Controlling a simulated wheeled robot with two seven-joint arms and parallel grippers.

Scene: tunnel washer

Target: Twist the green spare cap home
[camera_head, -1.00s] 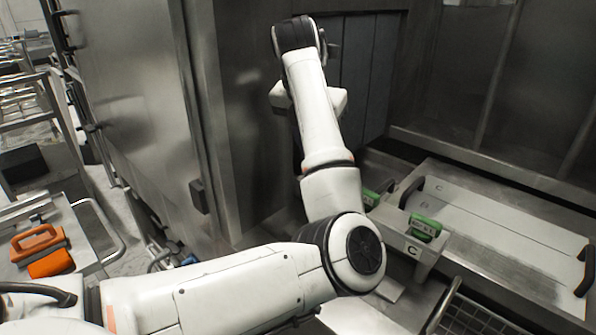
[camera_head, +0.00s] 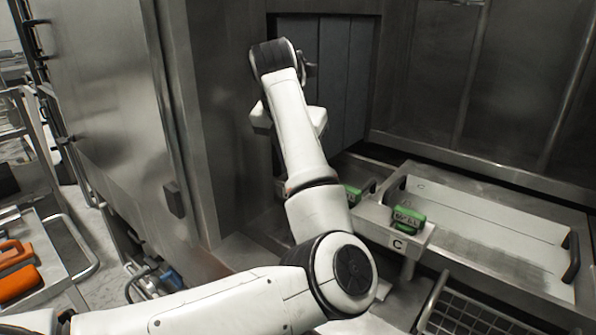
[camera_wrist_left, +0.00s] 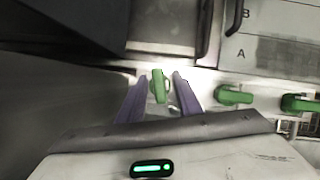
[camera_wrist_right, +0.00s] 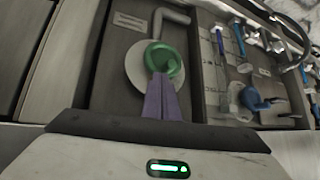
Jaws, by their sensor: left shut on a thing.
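In the left wrist view, my left gripper (camera_wrist_left: 158,82) has its purple fingers shut on a green handle-like piece (camera_wrist_left: 158,88), which I take for the green cap; what lies behind it is unclear. I cannot see the right gripper in the head view.
A pale holder marked C (camera_head: 398,244) carries a green block (camera_head: 409,218); another green piece (camera_head: 353,193) is partly behind my arm. A panel with black handles (camera_head: 490,225) and a wire basket (camera_head: 470,318) lie right. Orange items (camera_head: 18,280) sit on a cart at left.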

